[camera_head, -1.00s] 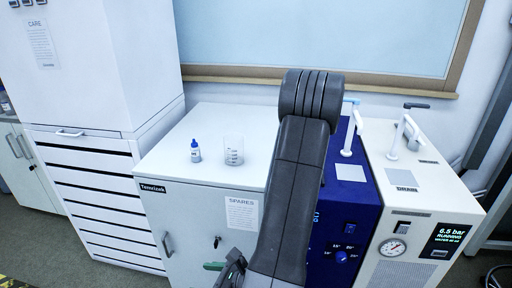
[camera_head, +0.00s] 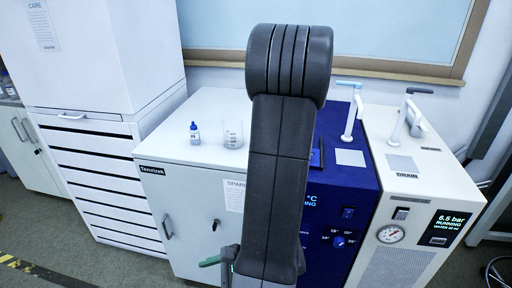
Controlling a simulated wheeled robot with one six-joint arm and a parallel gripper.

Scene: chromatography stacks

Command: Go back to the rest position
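My dark grey arm stands upright in the middle of the view, in front of the cabinet and the blue machine. My gripper shows only in part at the bottom (camera_head: 228,262), where a dark piece and a green piece stick out left of the arm. Its fingertips are not clear, so I cannot tell whether it is open or holds anything.
A small bottle with a blue cap (camera_head: 195,134) and a glass beaker (camera_head: 233,134) stand on the white cabinet (camera_head: 190,168). Right of my arm are a blue machine (camera_head: 350,190) and a white machine with a gauge (camera_head: 415,200), both with taps. A drawer unit (camera_head: 105,185) stands left.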

